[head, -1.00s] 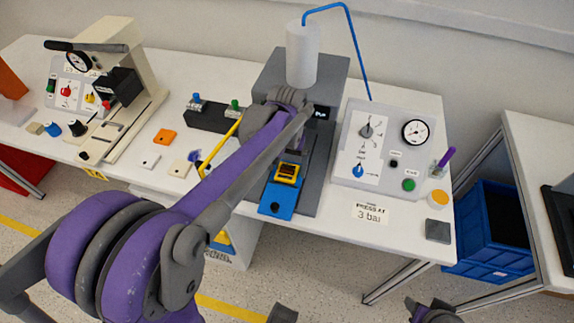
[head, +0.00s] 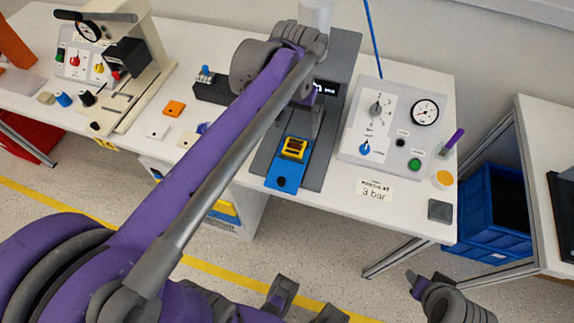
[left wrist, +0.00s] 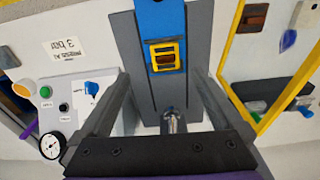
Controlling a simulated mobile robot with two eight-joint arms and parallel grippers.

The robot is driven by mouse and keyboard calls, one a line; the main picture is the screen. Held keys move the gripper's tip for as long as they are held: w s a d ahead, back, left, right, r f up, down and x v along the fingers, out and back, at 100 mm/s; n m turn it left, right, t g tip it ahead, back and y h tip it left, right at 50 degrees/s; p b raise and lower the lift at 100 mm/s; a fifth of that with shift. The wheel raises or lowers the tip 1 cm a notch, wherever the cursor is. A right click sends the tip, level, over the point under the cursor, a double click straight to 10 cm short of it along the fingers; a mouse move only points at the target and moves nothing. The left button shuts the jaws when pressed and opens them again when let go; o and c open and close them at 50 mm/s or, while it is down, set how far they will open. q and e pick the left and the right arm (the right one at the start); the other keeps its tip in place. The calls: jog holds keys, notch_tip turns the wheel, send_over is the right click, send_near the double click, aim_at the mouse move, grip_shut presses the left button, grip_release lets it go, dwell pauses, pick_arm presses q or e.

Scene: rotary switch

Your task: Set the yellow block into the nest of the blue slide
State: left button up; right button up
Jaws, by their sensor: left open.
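The yellow block (head: 294,148) sits on the blue slide (head: 282,180), towards the slide's end nearest the press. In the left wrist view the yellow block (left wrist: 165,55) shows a yellow rim around a dark middle, with blue slide (left wrist: 160,17) beyond it. It looks square to the slide; I cannot tell how deep it sits, and the nest under it is hidden. My left gripper (left wrist: 160,82) is open and empty, its fingers apart either side of the slide's line, with the block beyond them. My right arm (head: 440,298) shows at the bottom right; its jaws are unclear.
The grey press base (head: 262,150) lies around the slide. A panel with a gauge (head: 424,111) and knobs stands to the right. A lever press (head: 128,58) stands far left. Small orange and white pieces lie between. A blue crate (head: 492,220) stands right, below table height.

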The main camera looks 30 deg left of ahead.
pick_arm(q)
jog(key=s+d+f+m+t, duration=0.2)
jog(key=s+d+f+t, duration=0.2)
jog(key=s+f, duration=0.7)
jog(key=s+d, duration=0.1)
jog(key=s, duration=0.2)
jog(key=shift+s+d+f, duration=0.2)
jog(key=shift+s+f, duration=0.1)
jog(key=shift+r, duration=0.1)
notch_tip(320, 180, up, 6)
jog(key=w+p, duration=0.1)
jog(key=p, duration=0.4)
jog(key=shift+w+t, duration=0.15)
jog(key=shift+t, duration=0.15)
jog(key=shift+w, duration=0.15)
